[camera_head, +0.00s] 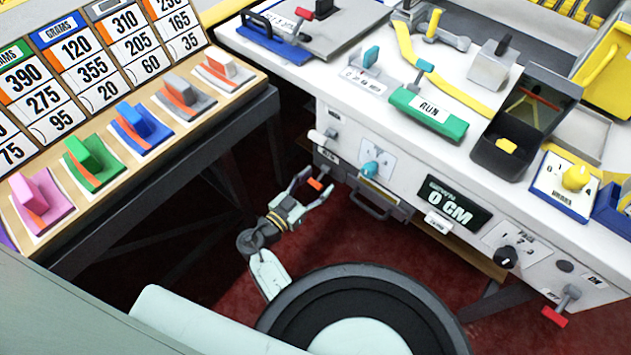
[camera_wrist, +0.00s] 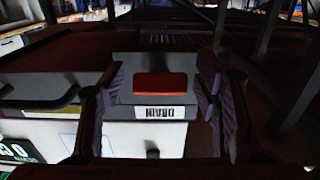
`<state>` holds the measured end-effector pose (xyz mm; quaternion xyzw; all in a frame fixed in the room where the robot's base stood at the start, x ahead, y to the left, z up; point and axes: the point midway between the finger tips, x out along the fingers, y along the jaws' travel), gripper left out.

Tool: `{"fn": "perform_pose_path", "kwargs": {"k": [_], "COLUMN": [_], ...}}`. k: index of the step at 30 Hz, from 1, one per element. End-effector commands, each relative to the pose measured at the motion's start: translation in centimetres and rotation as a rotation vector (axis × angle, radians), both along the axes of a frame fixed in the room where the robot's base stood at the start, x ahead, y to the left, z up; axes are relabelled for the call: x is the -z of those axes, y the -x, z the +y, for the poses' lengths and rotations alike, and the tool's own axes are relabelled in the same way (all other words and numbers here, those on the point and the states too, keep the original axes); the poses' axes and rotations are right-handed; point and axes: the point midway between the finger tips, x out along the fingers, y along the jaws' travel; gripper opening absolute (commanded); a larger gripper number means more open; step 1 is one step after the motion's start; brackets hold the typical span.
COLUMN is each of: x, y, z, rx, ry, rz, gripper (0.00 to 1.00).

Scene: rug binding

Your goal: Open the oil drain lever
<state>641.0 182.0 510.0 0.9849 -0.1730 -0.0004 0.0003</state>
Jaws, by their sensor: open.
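The oil drain lever has a red handle (camera_wrist: 160,82), which shows between my fingers in the wrist view. Below it in that view is a white label (camera_wrist: 160,112) reading DRAIN upside down. In the head view the red handle (camera_head: 315,184) is small, at the left end of the white machine's front, between my fingertips. My gripper (camera_head: 317,183) is open, with one finger on each side of the handle. Both fingers (camera_wrist: 165,90) also show in the wrist view, with gaps to the handle.
The white machine (camera_head: 380,130) carries a teal knob (camera_head: 370,169), a dark handle (camera_head: 368,207) and a 0 CM display (camera_head: 452,203) close by. On the left is a wooden shelf (camera_head: 180,130) of coloured levers. Dark red floor lies below.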

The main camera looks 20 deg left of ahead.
Motion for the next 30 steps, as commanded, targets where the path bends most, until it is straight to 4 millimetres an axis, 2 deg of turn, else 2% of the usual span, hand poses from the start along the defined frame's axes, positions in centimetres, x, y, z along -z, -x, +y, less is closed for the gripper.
{"fn": "perform_pose_path", "kwargs": {"k": [6,27,30], "x": [0.02,0.01,-0.01], "y": [-0.01,0.01,0.02], "z": [0.00,-0.01,-0.02], "rx": [0.000,0.001,0.001], "ry": [0.000,0.000,0.000], "rz": [0.000,0.000,0.001], "gripper": [0.56,0.09,0.08]}}
